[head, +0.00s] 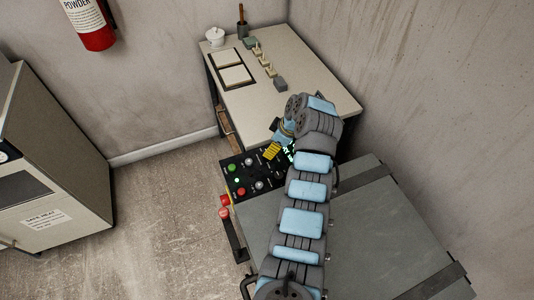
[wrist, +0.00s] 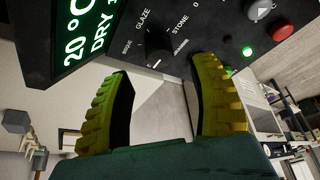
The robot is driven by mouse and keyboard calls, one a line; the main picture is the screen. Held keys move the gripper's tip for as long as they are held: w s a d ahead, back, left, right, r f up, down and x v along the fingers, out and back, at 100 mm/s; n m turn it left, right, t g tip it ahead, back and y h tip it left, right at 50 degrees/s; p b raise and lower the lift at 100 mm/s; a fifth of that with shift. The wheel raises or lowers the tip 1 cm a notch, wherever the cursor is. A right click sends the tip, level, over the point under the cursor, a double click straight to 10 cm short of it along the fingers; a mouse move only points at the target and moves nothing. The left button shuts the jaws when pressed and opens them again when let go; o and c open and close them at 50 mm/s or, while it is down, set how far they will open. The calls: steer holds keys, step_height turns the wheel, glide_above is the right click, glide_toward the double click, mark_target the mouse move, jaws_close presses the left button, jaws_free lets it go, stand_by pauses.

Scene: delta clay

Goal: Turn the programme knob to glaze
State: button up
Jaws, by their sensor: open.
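The programme knob (wrist: 158,42) is a dark round knob on a black control panel (wrist: 220,20), seen in the wrist view. Around it are white labels; GLAZE and STONE are legible, and the smaller ones are hard to read. I cannot tell which label its pointer faces. My gripper (wrist: 160,72) is open, its two yellow ridged fingers apart on either side just below the knob, with nothing between them. In the head view my gripper (head: 272,150) is over the far edge of the panel (head: 238,168), and the arm hides part of it.
A lit display (wrist: 85,30) shows 20°C and DRY beside the knob. Red and green buttons and lamps share the panel. Behind stands a table (head: 300,62) with small blocks and tiles. A grey kiln-like cabinet (head: 50,170) is at left.

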steer(key=shift+x, duration=2.8)
jaws_close()
